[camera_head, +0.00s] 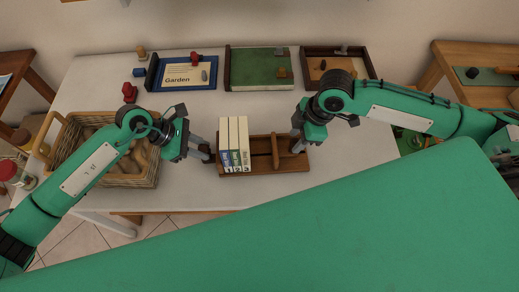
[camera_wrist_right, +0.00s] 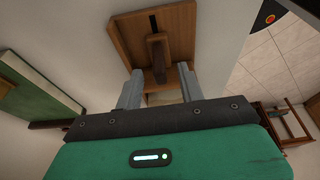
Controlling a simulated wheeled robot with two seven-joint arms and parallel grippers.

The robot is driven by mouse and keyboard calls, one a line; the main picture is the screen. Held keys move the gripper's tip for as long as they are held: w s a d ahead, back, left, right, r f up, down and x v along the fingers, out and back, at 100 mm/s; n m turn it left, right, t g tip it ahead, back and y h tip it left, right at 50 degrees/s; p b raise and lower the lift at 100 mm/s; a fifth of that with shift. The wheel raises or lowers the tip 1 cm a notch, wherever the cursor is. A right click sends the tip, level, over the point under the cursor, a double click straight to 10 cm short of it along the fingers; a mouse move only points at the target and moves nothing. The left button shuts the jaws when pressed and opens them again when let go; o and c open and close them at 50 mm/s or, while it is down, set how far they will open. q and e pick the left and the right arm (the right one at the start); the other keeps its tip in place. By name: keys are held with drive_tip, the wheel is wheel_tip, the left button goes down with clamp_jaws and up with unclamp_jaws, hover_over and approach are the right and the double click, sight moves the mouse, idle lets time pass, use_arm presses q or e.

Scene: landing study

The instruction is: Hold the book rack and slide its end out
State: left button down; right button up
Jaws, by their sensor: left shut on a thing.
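The wooden book rack (camera_head: 262,167) lies on the white table in the head view. Several white-spined books (camera_head: 234,140) stand in its left part. An upright wooden divider (camera_head: 275,151) stands right of them, with bare rack around it. My left gripper (camera_head: 206,153) is shut on the rack's left end, partly hidden by its fingers. My right gripper (camera_head: 299,143) is at the rack's right end. In the right wrist view my right gripper's fingers (camera_wrist_right: 160,80) are apart, on either side of a dark upright piece (camera_wrist_right: 158,55) in front of the wooden rack panel (camera_wrist_right: 178,22).
A wicker basket (camera_head: 150,183) stands left of the rack. The white table (camera_head: 110,80) is clear between these and the rack.

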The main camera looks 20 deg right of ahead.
drive_tip(key=v, duration=1.2)
use_arm(q)
drive_tip(key=c, duration=1.1)
unclamp_jaws()
drive_tip(key=v, duration=1.2)
